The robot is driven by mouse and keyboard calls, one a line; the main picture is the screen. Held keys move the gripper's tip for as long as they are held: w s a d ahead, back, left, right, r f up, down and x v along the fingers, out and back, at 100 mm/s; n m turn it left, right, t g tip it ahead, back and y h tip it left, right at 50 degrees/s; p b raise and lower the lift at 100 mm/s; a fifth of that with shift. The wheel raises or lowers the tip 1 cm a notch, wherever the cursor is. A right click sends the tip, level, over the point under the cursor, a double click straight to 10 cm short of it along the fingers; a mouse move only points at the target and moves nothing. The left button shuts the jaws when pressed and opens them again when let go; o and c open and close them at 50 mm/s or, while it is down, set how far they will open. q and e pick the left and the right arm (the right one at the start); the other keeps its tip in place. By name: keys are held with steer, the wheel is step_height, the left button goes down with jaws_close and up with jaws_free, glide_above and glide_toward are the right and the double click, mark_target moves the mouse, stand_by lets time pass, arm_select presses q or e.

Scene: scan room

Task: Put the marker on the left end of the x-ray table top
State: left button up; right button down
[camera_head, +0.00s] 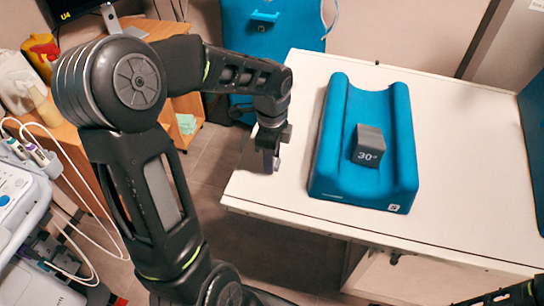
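The x-ray table top (468,160) is the broad white surface across the centre and right. Its left end is at the picture's middle. My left gripper (271,163) points down at that left end, close over or at the surface, left of the blue cushion. A small pale grey-lilac piece shows at its fingertips. It is too small to tell whether this is the marker or part of the fingers, or whether the fingers are shut. I cannot make out the marker elsewhere. Only a dark piece of my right arm shows at the bottom right; its gripper is not visible.
A blue hollowed cushion (334,157) lies on the table top, with a grey block (369,146) marked 30° on it. The white surface right of the cushion is clear. A wooden desk (128,22) stands behind, and a white medical device (18,190) stands at the left.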

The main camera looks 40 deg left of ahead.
arm_select(q)
steer(key=shift+o, duration=1.4)
step_height(320, 180, up, 12)
steer(key=shift+r, duration=0.2)
